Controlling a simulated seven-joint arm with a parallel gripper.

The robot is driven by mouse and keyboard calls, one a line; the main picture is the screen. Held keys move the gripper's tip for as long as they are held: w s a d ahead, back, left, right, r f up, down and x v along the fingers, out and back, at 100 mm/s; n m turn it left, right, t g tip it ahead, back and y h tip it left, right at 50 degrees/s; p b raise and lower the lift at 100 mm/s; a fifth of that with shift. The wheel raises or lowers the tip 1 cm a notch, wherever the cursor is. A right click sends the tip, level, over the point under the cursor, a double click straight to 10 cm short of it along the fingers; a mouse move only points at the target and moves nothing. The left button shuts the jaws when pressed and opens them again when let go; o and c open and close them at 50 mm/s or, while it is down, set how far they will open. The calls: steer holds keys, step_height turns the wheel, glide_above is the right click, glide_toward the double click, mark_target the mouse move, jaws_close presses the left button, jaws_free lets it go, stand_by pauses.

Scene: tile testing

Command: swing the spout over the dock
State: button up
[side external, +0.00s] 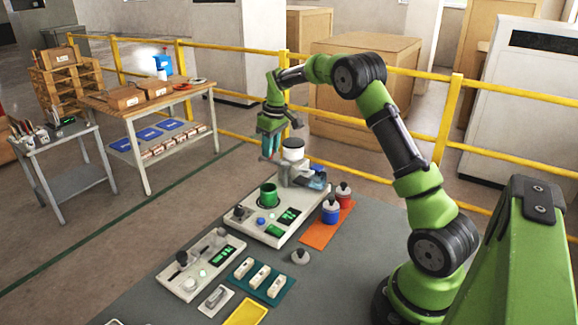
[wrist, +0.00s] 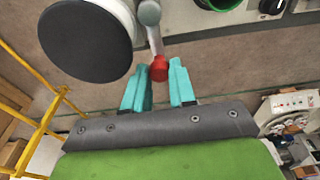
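A white machine (side external: 245,215) stands on the grey table, with a green cup-like part (side external: 268,195) on its top; I cannot tell for certain whether this is the dock. A white canister with a dark lid (side external: 293,150) rises at its back; a big dark disc (wrist: 85,40) fills the upper left of the wrist view. A grey arm (wrist: 153,30) with a red ball end (wrist: 159,68) extends beside it; it may be the spout's handle. My gripper (side external: 268,157) is above the machine's back left. In the wrist view its teal fingers (wrist: 159,72) are apart, with the red ball between their tips.
Red and blue bottles (side external: 331,212) stand on an orange mat right of the machine. A control box (side external: 200,265), a teal tray (side external: 262,280) and a yellow tray (side external: 246,312) lie nearer the front. A yellow railing (side external: 230,137) runs behind the table.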

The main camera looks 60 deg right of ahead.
steer(key=shift+c, duration=0.9)
steer(key=shift+a, duration=0.15)
steer(key=shift+s+a, duration=0.1)
steer(key=shift+a, duration=0.5)
